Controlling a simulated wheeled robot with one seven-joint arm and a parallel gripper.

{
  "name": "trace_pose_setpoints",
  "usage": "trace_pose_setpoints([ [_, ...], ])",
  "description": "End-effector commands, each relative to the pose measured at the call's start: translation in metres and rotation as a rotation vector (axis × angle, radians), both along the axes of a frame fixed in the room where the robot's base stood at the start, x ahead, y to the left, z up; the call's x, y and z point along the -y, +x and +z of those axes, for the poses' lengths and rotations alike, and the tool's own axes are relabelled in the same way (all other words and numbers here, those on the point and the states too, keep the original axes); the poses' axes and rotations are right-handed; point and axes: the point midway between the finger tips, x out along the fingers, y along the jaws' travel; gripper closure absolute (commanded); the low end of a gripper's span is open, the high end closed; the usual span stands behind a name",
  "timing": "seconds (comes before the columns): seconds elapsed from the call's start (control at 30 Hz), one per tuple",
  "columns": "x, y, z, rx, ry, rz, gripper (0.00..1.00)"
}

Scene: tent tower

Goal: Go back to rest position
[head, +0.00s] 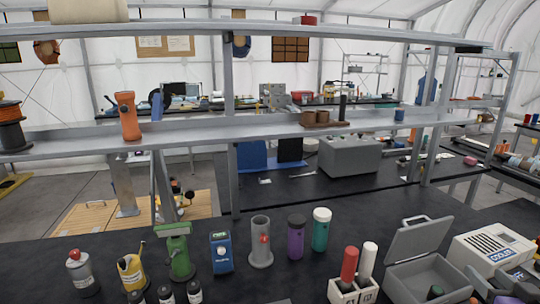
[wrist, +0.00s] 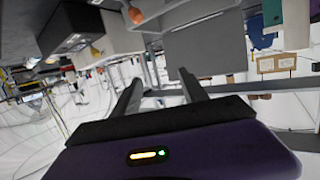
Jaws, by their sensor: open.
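My gripper (wrist: 160,84) shows in the wrist view with its two dark fingers apart. Nothing is between the fingers.
A black bench (head: 335,235) holds a green device (head: 178,255), a blue meter (head: 222,252), a grey holder (head: 261,245), purple (head: 296,238) and teal (head: 321,230) canisters, and an open grey box (head: 418,262). A metal shelf (head: 270,129) crosses above its back.

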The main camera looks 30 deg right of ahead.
Motion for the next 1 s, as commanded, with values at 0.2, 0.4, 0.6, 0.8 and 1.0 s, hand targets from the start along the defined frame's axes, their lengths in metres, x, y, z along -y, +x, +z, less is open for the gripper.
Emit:
trace_pose_setpoints([
  [0.2, -0.033, -0.002, -0.006, 0.116, -0.059, -0.089, 0.49],
  [0.4, -0.107, 0.005, -0.022, 0.179, -0.098, -0.048, 0.49],
  [0.6, -0.196, -0.001, -0.036, 0.206, -0.119, 0.078, 0.49],
  [0.8, -0.285, -0.023, -0.046, 0.197, -0.117, 0.264, 0.49],
  [1.0, -0.362, -0.065, -0.058, 0.126, -0.086, 0.484, 0.49],
])
